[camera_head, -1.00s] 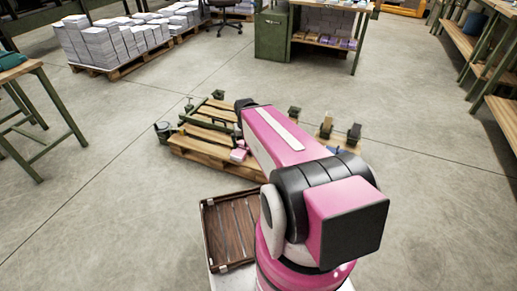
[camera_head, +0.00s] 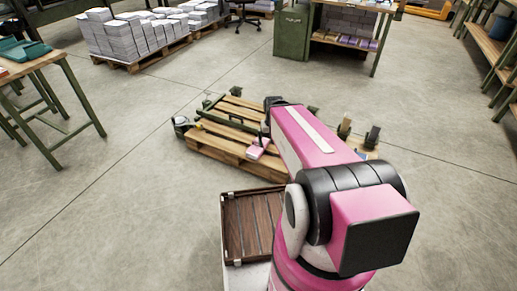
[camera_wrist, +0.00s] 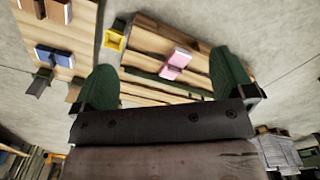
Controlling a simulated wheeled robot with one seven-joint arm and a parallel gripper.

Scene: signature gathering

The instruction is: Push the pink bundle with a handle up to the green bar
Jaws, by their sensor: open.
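The pink bundle (camera_head: 258,148) lies on the near edge of a wooden pallet (camera_head: 212,143) in the head view. In the wrist view the pink bundle (camera_wrist: 176,64) shows with a pale band, on the slats between my fingers and beyond their tips. A long dark green bar (camera_head: 229,123) crosses the pallet in the head view. My gripper (camera_wrist: 164,80) is open, with two green fingers spread wide and nothing between them. It seems apart from the bundle. In the head view my pink arm hides the gripper and part of the pallet.
A blue bundle (camera_wrist: 54,56) and a yellow piece (camera_wrist: 115,40) lie nearby in the wrist view. A brown slatted tray (camera_head: 250,226) sits in front of the pallet. A green-legged table (camera_head: 52,68) stands left. Paper stacks (camera_head: 128,37) stand behind.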

